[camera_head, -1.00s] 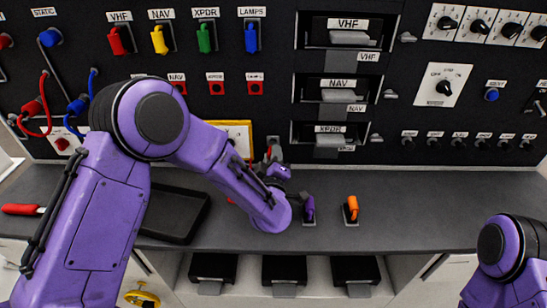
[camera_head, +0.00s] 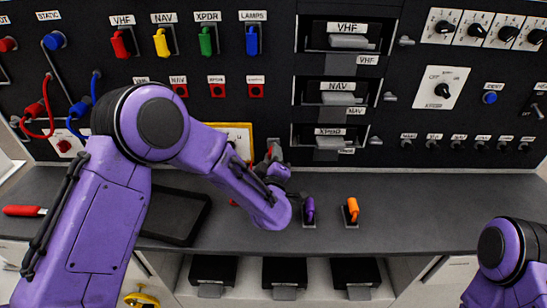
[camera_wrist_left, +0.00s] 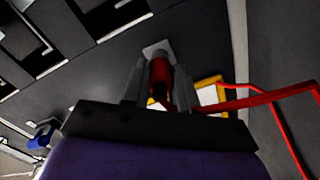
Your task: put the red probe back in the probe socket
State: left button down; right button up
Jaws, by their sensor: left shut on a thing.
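My left gripper (camera_wrist_left: 160,88) is shut on the red probe (camera_wrist_left: 159,75), seen in the left wrist view. The probe points away from the wrist, and a red lead (camera_wrist_left: 258,100) runs off to the right. A grey square plate (camera_wrist_left: 154,46), possibly the probe socket, is right at its far end. I cannot tell whether the tip is inside it or only near it. In the head view my left gripper (camera_head: 274,156) is at the foot of the black panel, mostly hidden by its own wrist. My right gripper is out of view.
A yellow-framed unit (camera_head: 246,127) is just left of the gripper. A purple piece (camera_head: 310,208) and an orange piece (camera_head: 352,208) stand on the grey bench (camera_head: 430,200). A black tray (camera_head: 190,234) lies left. The bench's right side is clear.

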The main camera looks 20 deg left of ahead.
pick_arm(q)
jog(key=shift+w+a+r, duration=0.15)
jog(key=shift+w+r, duration=0.05)
jog(key=shift+r, duration=0.15)
jog(key=c, duration=1.1)
grip_release()
jog(key=o, duration=0.3)
jog(key=shift+w+f, duration=0.15)
jog(key=shift+w, duration=0.05)
jog(key=shift+w+f, duration=0.15)
jog(key=shift+o, duration=0.8)
jog(key=shift+s, duration=0.25)
